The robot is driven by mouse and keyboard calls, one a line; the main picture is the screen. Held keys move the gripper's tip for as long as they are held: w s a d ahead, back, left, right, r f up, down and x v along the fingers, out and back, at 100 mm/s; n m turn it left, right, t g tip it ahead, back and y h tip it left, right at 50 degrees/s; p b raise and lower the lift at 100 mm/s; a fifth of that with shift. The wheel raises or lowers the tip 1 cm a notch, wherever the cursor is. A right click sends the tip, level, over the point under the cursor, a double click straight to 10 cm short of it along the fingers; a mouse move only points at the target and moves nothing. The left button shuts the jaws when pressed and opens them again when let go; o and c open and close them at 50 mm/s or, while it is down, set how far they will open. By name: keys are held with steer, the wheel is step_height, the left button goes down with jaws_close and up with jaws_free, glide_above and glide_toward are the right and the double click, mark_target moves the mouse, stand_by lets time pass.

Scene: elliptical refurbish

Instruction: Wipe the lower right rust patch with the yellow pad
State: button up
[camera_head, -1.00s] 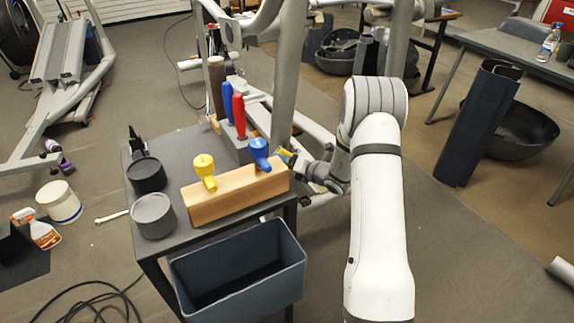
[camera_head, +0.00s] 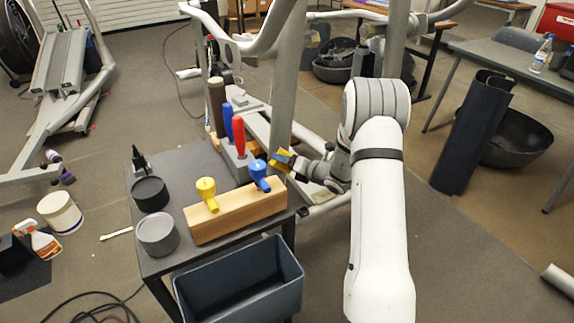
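My gripper (camera_head: 298,165) is at the end of the arm, beside the upright grey post of the frame and just right of the wooden block. A small yellow piece with some blue (camera_head: 282,158) shows at its fingertips. I cannot tell whether this is a held pad or part of the fingers. A yellow knob-topped tool (camera_head: 206,193) and a blue knob-topped tool (camera_head: 259,175) stand in the wooden block (camera_head: 236,213). I cannot make out the rust patches clearly; the arm and posts hide part of the frame (camera_head: 285,85).
The small dark table (camera_head: 183,258) also holds two round dark containers (camera_head: 157,234) and a grey block with red and blue handled tools (camera_head: 238,135). A blue-grey bin (camera_head: 240,283) is in front.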

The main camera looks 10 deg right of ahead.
mark_target(289, 154)
step_height(289, 154, up, 3)
steer(key=shift+w+d+r+p, duration=0.1)
steer(key=shift+d+r+p, duration=0.05)
steer(key=shift+p, duration=0.7)
step_height(289, 154, down, 11)
steer(key=a+b, duration=0.1)
steer(key=b, duration=0.7)
steer(key=shift+s+f+b, duration=0.2)
steer(key=shift+s+b, duration=0.05)
steer(key=shift+b, duration=0.05)
steer(key=shift+s+d, duration=0.3)
steer(key=shift+s, duration=0.65)
steer(key=shift+s+d, duration=0.25)
steer(key=shift+s, duration=0.7)
steer(key=shift+s+d, duration=0.3)
steer(key=shift+s, duration=0.65)
steer(key=shift+s, duration=0.1)
steer(key=s, duration=0.1)
steer(key=s+d, duration=0.1)
steer(key=shift+s, duration=0.3)
